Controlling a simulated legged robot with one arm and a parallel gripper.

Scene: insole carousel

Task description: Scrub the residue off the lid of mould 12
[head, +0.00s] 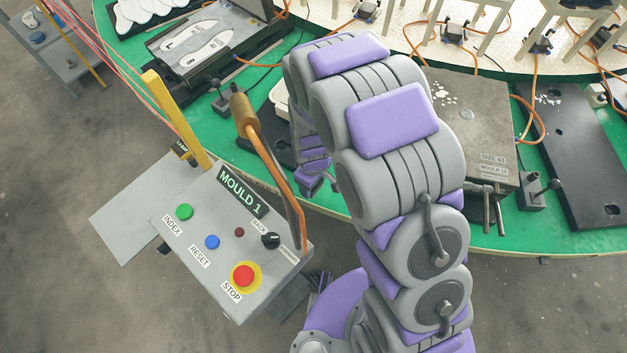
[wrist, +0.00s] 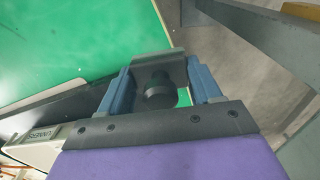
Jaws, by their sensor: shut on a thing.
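A closed grey mould lid (head: 470,120) lies at the right on the green carousel in the head view. Its label appears to read SIZE 43, MOULD 12. White residue flecks (head: 447,99) show on its upper left part; my arm hides some of its left side. In the wrist view my gripper (wrist: 160,80) has its blue fingers shut on a dark grey piece with a round black knob (wrist: 160,92). I cannot tell what this piece is. In the head view my gripper is mostly hidden, low between the control box and my arm, left of the lid.
A control box (head: 268,297) reading MOULD 1, with buttons and a yellow post (head: 176,118), stands close left of my arm. A copper-coloured pipe (head: 272,165) rises beside it. An open mould (head: 190,50) is at the upper left, a black plate (head: 575,150) at the far right.

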